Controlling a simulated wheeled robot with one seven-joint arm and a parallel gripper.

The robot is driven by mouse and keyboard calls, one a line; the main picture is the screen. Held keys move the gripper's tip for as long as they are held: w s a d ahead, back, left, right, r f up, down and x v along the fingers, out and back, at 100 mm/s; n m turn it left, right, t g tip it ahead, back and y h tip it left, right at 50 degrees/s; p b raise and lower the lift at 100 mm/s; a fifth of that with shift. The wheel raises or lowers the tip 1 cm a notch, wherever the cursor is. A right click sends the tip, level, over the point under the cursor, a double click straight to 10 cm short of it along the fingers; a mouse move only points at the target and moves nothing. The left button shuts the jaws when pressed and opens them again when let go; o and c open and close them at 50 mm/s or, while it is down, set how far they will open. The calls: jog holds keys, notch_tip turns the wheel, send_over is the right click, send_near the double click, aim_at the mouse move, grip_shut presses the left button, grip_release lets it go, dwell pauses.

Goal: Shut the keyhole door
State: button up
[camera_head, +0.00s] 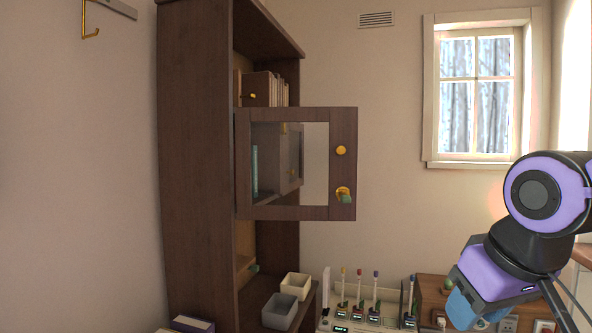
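The keyhole door (344,179) is a dark wooden frame around a large pane. It stands open, swung out from the tall dark bookcase (195,180), with its left edge at the case. A round yellow knob (341,150) sits on its right stile. Below the knob is a yellow keyhole fitting (343,192) with a small green piece in it. My gripper (478,292) is at the lower right, below and right of the door and apart from it. Its fingertips do not show clearly.
A smaller door with a yellow knob (252,96) and books (281,92) sit on the shelf above. Two small bins (280,311) stand low by the case. A rack of upright tools (360,310) and a wooden box with sockets stand at the bottom right. The wall space right of the door is clear.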

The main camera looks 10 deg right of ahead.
jog(key=shift+w+r, duration=0.15)
jog(key=shift+r, duration=0.1)
jog(key=c, duration=0.3)
jog(key=w+r+n, duration=0.2)
jog(key=w+r, duration=0.1)
jog(key=w, duration=0.1)
jog(key=w+r+n, duration=0.1)
jog(key=w+r, duration=0.3)
jog(key=w+r+n+y, duration=0.1)
jog(key=w+r+n, duration=0.1)
jog(key=w+r, duration=0.2)
jog(key=shift+w+n+t, duration=0.3)
jog(key=shift+w, duration=0.15)
grip_shut()
jog(key=w+d+r+n+t+y, duration=0.1)
jog(key=w+d+r+n, duration=0.1)
jog(key=w+r+n, duration=0.45)
jog(key=w+d+r+n+y, duration=0.1)
jog(key=w+d+r+n, duration=0.15)
jog(key=w, duration=0.75)
send_near(353, 185)
notch_tip(353, 185, down, 4)
jog(key=s+a, duration=0.1)
jog(key=a, duration=0.1)
jog(key=shift+w+d+f+m, duration=0.1)
jog(key=shift+w+d+m, duration=0.1)
jog(key=shift+w, duration=0.8)
jog(key=shift+w+d+f+m, duration=0.1)
jog(key=shift+w+d+m, duration=0.1)
jog(key=shift+w, duration=0.75)
